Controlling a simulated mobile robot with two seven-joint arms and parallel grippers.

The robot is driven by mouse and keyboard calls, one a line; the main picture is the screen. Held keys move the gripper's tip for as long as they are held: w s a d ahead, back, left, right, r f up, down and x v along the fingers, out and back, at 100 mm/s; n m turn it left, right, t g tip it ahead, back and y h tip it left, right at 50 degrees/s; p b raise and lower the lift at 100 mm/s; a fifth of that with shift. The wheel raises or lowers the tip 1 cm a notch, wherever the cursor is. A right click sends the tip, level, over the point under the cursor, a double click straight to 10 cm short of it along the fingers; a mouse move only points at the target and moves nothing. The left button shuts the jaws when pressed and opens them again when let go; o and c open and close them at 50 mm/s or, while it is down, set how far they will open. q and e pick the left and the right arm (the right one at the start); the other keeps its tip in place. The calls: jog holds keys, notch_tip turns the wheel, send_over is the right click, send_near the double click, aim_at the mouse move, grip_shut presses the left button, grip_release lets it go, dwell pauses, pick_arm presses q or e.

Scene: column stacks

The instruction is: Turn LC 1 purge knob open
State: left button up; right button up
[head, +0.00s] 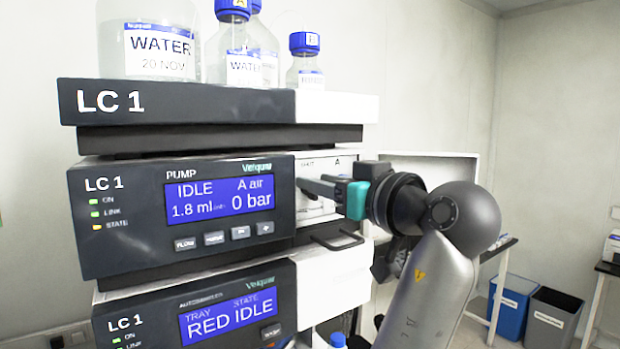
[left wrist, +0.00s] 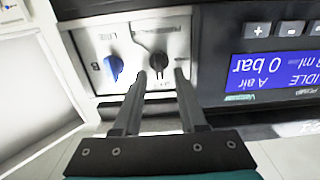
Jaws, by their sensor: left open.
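The LC 1 pump module (head: 120,240) has a pale panel right of its screen, mostly hidden by my left gripper (head: 310,187) in the head view. The left wrist view shows that panel upside down, with a black knob (left wrist: 157,64) and a blue knob (left wrist: 114,68). The black knob lies just beyond and between the open fingertips of my left gripper (left wrist: 160,75); I cannot tell whether they touch it. The blue knob is outside the fingers, to the left. Which knob is the purge knob is not readable. My right gripper is not in view.
Bottles, one a large water bottle (head: 160,45), stand on the top tray (head: 200,103). The autosampler module (head: 140,315) sits below the pump. A black handle (head: 337,238) juts out under the gripper. An open white door (left wrist: 30,75) stands beside the panel.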

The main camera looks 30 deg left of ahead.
pick_arm(q)
jog(key=shift+c, duration=0.3)
grip_shut()
dwell(0.5)
